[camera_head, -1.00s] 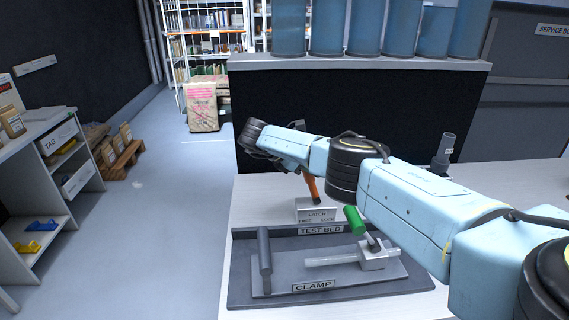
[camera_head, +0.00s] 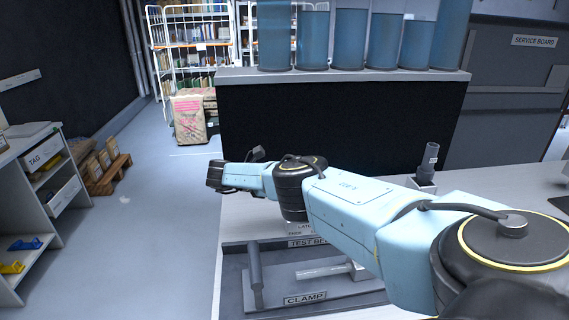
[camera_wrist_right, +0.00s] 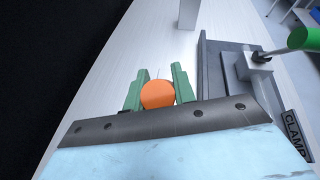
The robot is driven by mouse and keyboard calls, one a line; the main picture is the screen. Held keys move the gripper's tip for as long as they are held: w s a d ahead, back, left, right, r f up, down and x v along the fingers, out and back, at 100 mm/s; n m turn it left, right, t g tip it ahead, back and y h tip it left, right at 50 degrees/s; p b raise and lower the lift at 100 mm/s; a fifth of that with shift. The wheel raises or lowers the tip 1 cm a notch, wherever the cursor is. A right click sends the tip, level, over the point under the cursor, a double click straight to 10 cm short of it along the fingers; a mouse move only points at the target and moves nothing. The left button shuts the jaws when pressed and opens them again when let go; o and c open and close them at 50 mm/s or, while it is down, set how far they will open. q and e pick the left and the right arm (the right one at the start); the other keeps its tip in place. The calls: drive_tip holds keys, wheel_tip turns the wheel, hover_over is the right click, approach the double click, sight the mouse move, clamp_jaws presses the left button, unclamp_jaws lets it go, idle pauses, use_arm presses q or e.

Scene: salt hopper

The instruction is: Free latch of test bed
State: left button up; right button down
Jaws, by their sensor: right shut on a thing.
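The grey test bed (camera_head: 380,298) lies on the bench in the head view, with its TEST BED and CLAMP labels. Behind it the latch sign (camera_head: 301,229) is mostly covered by my right arm, and the latch handle is hidden there. In the right wrist view, the orange latch handle (camera_wrist_right: 158,95) sits between the green fingers of my right gripper (camera_wrist_right: 157,78), which is shut on it. The test bed's dark edge (camera_wrist_right: 210,68) is to the right of the gripper in that view. My left gripper is not in view.
A green-tipped lever (camera_wrist_right: 305,38) stands on the test bed near my right gripper. A dark grey clamp lever (camera_head: 254,268) is at the bed's left. Blue cylinders (camera_head: 352,38) stand on the ledge behind.

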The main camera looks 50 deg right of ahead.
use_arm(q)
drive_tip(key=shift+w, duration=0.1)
use_arm(e)
drive_tip(key=c, duration=1.1)
unclamp_jaws()
drive_tip(key=shift+f, duration=0.1)
drive_tip(key=shift+c, duration=0.2)
drive_tip(key=shift+w+a, duration=0.1)
drive_tip(key=shift+a, duration=0.05)
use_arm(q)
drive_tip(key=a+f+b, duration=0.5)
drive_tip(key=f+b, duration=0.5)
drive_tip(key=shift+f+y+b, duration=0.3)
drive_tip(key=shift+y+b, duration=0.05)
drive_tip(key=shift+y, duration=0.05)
use_arm(e)
drive_tip(key=v, duration=1.3)
drive_tip(key=shift+r, duration=0.2)
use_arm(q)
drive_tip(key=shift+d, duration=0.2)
